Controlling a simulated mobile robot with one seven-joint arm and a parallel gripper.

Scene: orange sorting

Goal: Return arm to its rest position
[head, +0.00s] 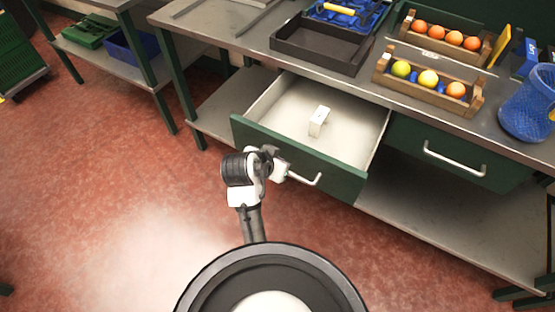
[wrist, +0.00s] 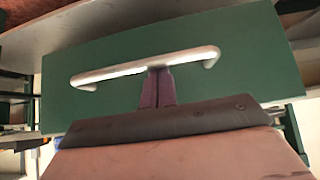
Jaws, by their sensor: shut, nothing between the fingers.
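My gripper (wrist: 157,88) is shut and empty in the wrist view, with its fingertips close to the silver handle (wrist: 145,66) of a green drawer front (wrist: 245,60). I cannot tell whether the fingertips touch the handle. In the head view my arm reaches forward and the wrist is at the front of the open drawer (head: 262,138), left of its handle (head: 305,180). The fingertips are hard to make out there. A small white box (head: 319,121) stands inside the drawer.
The workbench (head: 225,35) holds a black tray (head: 322,44), two wooden crates (head: 384,77) (head: 407,29) with oranges and other fruit, and a blue mesh basket (head: 528,103). A second, shut drawer (head: 455,150) is at the right. The red floor (head: 110,190) is clear at the left.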

